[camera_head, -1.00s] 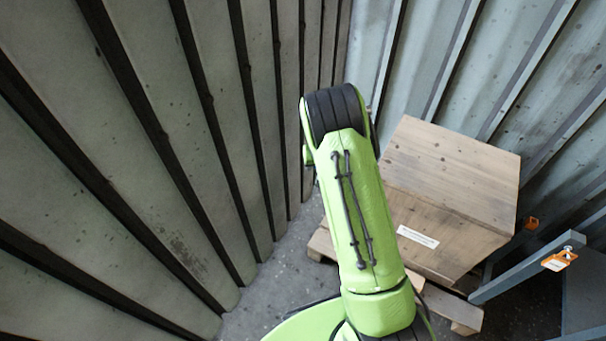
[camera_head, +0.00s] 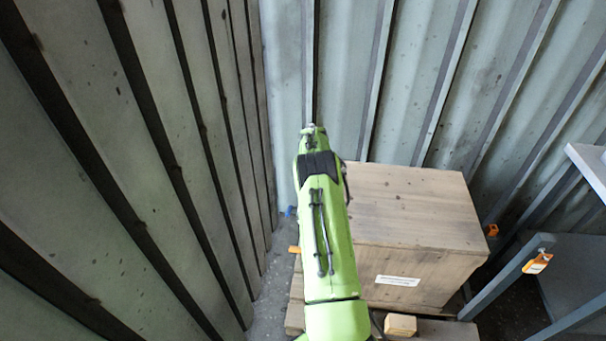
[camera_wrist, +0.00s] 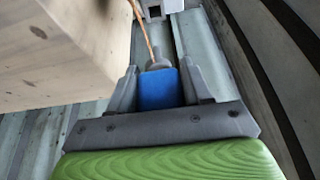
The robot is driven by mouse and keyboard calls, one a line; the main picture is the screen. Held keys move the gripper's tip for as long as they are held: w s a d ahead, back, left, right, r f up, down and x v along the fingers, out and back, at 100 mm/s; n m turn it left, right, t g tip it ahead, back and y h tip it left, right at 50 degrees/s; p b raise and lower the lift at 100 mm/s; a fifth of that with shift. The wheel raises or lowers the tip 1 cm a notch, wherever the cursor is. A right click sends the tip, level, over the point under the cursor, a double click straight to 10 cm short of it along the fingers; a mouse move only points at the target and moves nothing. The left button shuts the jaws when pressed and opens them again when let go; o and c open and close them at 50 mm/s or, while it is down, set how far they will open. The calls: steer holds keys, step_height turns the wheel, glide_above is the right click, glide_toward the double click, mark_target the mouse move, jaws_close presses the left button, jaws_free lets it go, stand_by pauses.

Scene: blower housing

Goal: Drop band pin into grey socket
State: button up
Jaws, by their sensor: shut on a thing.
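In the wrist view my gripper (camera_wrist: 160,84) is shut on the band pin (camera_wrist: 157,90), a blue block between the dark grey fingers. A grey rounded collar sits on its far end, and a thin orange-brown band runs up from there. Beyond it, at the top edge, is a light grey part (camera_wrist: 172,6) with a dark square opening; it may be the grey socket, and it is cut off by the frame. The pin is apart from it. In the head view my arm hides the gripper; a small blue spot shows left of the arm, too small to identify.
A wooden crate (camera_head: 420,215) on a pallet stands right of my arm, and its side (camera_wrist: 60,50) is close left of the gripper in the wrist view. Ribbed metal walls (camera_head: 130,170) enclose the left and back. A blue-grey frame (camera_head: 507,278) with an orange-white tag stands right.

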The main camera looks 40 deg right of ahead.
steer(key=shift+f+b, duration=1.7)
steer(key=shift+f, duration=2.85)
steer(key=shift+w+f, duration=0.1)
steer(key=shift+f, duration=0.05)
steer(key=o, duration=1.2)
steer(key=shift+c, duration=0.2)
steer(key=shift+a, duration=0.1)
steer(key=p+v, duration=0.5)
steer(key=v, duration=1)
steer(key=shift+a+r, duration=0.2)
steer(key=shift+r, duration=0.15)
